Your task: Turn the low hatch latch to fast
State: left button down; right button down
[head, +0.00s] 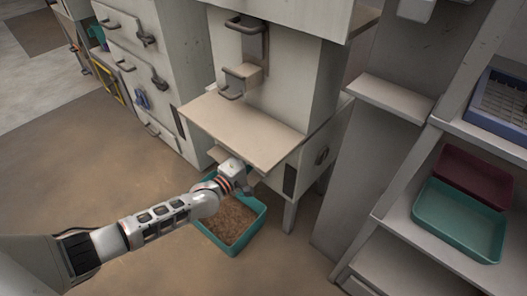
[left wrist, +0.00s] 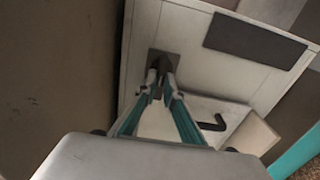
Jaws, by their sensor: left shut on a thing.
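The low hatch latch (left wrist: 163,59) is a dark handle on a small dark square plate, on a pale panel in the left wrist view. My left gripper (left wrist: 161,84) has its two teal-and-grey fingers closed on the handle, one on each side. In the head view my left gripper is under the front edge of the beige shelf (head: 243,130), low on the machine. Its fingertips and the latch are hidden there. I cannot tell from these frames whether the latch stands at fast. My right gripper is not in view.
A teal bin (head: 258,229) with brown pellets stands on the floor below my left arm. The panel also carries a dark rectangular plate (left wrist: 255,40) and a black bent handle (left wrist: 213,124). Shelving with a teal tray (head: 459,222) is at the right. Floor at the left is clear.

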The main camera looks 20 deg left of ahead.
pick_arm(q)
jog(key=shift+f, duration=0.1)
jog(key=c, duration=2.1)
grip_release()
jog(key=shift+c, duration=0.2)
jog(key=shift+s, duration=0.1)
jog(key=v, duration=1.2)
jog(key=shift+d, duration=0.1)
